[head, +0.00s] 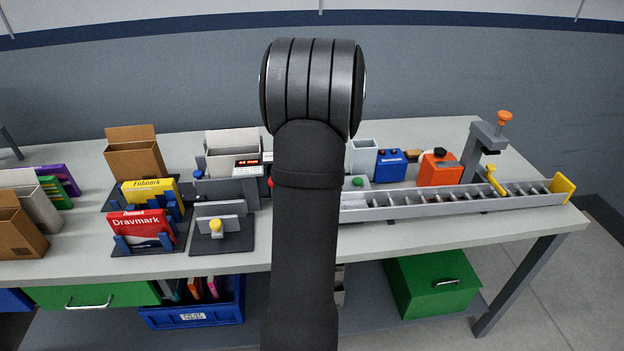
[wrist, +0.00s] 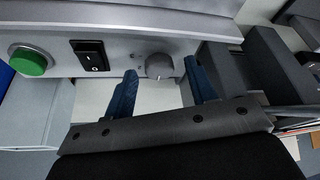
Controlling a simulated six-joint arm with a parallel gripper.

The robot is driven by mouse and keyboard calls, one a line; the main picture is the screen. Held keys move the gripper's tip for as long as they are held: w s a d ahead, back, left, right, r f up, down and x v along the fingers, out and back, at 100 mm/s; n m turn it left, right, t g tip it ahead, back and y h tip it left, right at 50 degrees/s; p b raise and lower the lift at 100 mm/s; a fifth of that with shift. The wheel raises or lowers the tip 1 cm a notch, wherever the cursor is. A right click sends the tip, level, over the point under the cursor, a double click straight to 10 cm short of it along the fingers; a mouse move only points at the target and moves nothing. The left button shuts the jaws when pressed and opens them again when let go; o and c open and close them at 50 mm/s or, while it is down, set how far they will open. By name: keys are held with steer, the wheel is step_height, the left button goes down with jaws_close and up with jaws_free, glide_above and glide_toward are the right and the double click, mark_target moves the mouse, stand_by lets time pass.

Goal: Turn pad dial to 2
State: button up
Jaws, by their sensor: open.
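A grey round dial (wrist: 158,66) sits on a light grey panel (wrist: 215,24) in the wrist view. Small marks beside it are too small to read, so its setting cannot be told. My gripper (wrist: 160,68) is open, with one blue finger on the left of the dial and the other on the right. The fingertips are close to the panel; I see a gap on each side of the dial and no clear contact. In the head view my arm hides the dial and the gripper.
A black rocker switch (wrist: 90,57) and a green button (wrist: 27,60) are left of the dial. A dark grey block (wrist: 262,60) stands close on the right. In the head view, a long grey trough (head: 450,203), an orange box (head: 440,170) and a blue box (head: 390,165) are right of my arm.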

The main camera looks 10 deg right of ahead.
steer(key=c, duration=1)
steer(key=shift+o, duration=0.2)
steer(key=shift+s+a+m+h, duration=0.1)
steer(key=shift+m+h, duration=0.35)
steer(key=shift+m, duration=0.65)
steer(key=shift+a+m+h, duration=0.1)
steer(key=shift+m+h, duration=0.35)
steer(key=shift+m, duration=0.65)
steer(key=o, duration=1)
steer(key=shift+c, duration=0.2)
